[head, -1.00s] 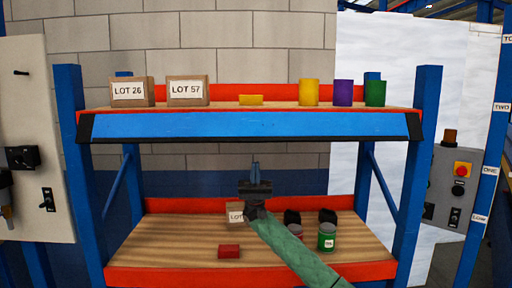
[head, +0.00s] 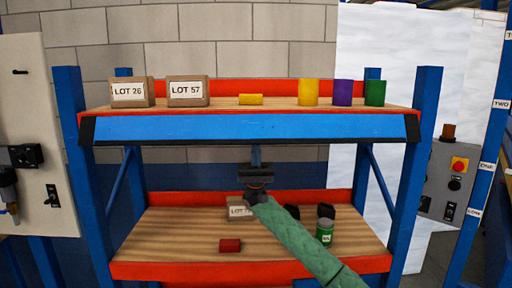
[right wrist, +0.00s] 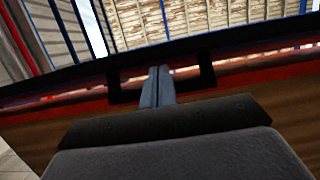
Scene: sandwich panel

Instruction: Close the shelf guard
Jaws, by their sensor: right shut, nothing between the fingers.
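The shelf guard appears to be the long blue panel (head: 250,127) with black ends and a black lower edge, along the front of the upper shelf. My right gripper (head: 255,150) is shut and empty, fingers pointing up, just below the guard's lower edge near its middle. In the right wrist view the shut fingers (right wrist: 158,84) stand in front of a black bracket-shaped handle (right wrist: 208,75) on a dark edge. I cannot tell whether they touch it. My left gripper is not in view.
The upper shelf holds LOT boxes (head: 188,92), a yellow block (head: 251,100) and yellow, purple and green cylinders (head: 375,93). Below are a box (head: 238,208), a red block (head: 230,245) and a green can (head: 325,234), partly behind my arm. Blue posts (head: 422,150) flank the shelves.

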